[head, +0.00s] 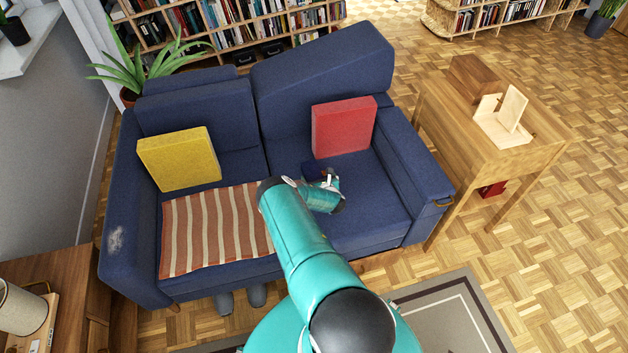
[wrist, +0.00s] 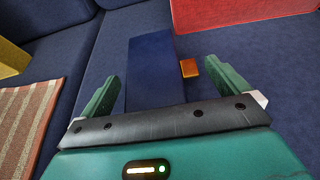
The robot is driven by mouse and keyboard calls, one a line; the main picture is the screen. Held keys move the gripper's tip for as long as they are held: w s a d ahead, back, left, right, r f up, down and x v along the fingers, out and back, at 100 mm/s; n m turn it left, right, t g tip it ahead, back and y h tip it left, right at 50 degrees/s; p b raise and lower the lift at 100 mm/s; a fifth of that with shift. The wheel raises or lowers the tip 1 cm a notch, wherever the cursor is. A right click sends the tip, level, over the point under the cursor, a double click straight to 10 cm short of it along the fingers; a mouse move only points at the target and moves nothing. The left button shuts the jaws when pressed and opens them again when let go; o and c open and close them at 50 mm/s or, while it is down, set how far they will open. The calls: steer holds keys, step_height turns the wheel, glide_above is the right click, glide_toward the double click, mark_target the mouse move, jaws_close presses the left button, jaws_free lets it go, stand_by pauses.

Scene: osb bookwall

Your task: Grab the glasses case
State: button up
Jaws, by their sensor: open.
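A dark blue, flat-sided oblong, apparently the glasses case (wrist: 152,65), lies on the blue sofa seat in the wrist view. My gripper (wrist: 162,70) is open, with one green finger on each side of it and visible gaps between. The near end of the case is hidden behind my gripper's palm. In the head view, the case (head: 313,168) shows only as a small dark blue patch beyond my gripper (head: 325,180), in front of the red cushion. I cannot tell how high the fingers are above the seat.
A small orange-brown block (wrist: 188,67) lies just right of the case, close to the right finger. The red cushion (head: 343,127) leans on the backrest behind. A striped blanket (head: 215,232) and a yellow cushion (head: 179,159) are to the left. The right seat is mostly clear.

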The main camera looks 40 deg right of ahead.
steer(key=c, duration=1.1)
